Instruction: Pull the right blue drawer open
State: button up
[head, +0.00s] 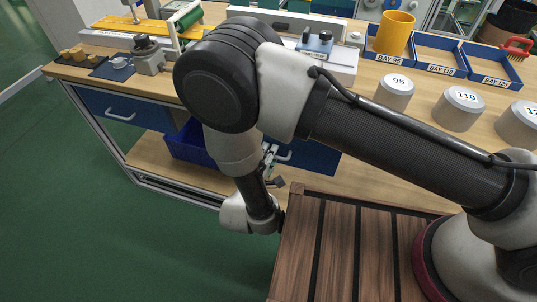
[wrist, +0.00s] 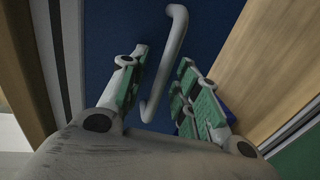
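The right blue drawer (head: 315,159) is under the bench top, partly hidden behind my arm. It looks closed, flush with the front. Its pale curved handle (head: 284,156) shows just right of my gripper (head: 271,163). In the wrist view the blue drawer front (wrist: 222,22) fills the upper middle. The handle (wrist: 168,62) stands between the two green-padded fingers of my gripper (wrist: 163,60). The fingers are open, one on each side of the handle. A gap shows on both sides, wider toward the right finger.
A second blue drawer (head: 110,108) with a handle is on the left. A blue bin (head: 187,148) stands on the wooden lower shelf (head: 150,155). Grey weights (head: 459,108), blue bay trays (head: 437,58) and a yellow cup (head: 395,33) are on the bench top. Green floor (head: 90,220) is clear on the left.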

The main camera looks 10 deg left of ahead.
grip_shut()
dwell(0.3)
